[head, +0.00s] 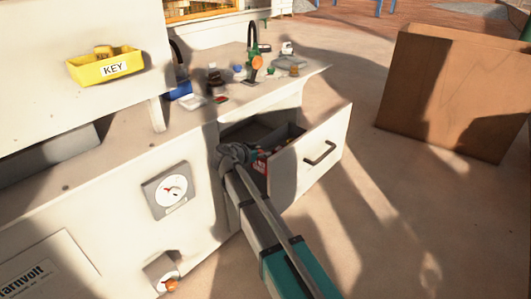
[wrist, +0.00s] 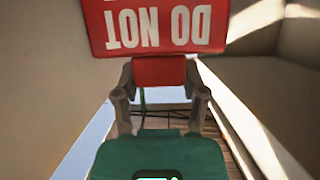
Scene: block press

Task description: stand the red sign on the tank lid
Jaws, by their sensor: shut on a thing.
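The red sign (wrist: 155,25) fills the top of the wrist view, its white "DO NOT" lettering upside down there. My gripper (wrist: 159,78) is shut on the sign's narrower red lower part, one finger on each side. The sign's far edge is cut off by the frame. In the head view my gripper (head: 246,153) is at the open drawer (head: 310,160) under the counter, and the sign is mostly hidden there. I cannot tell which thing is the tank lid.
A yellow KEY tray (head: 105,66) hangs at the left. A large brown box (head: 450,90) stands at the right. The floor between is clear.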

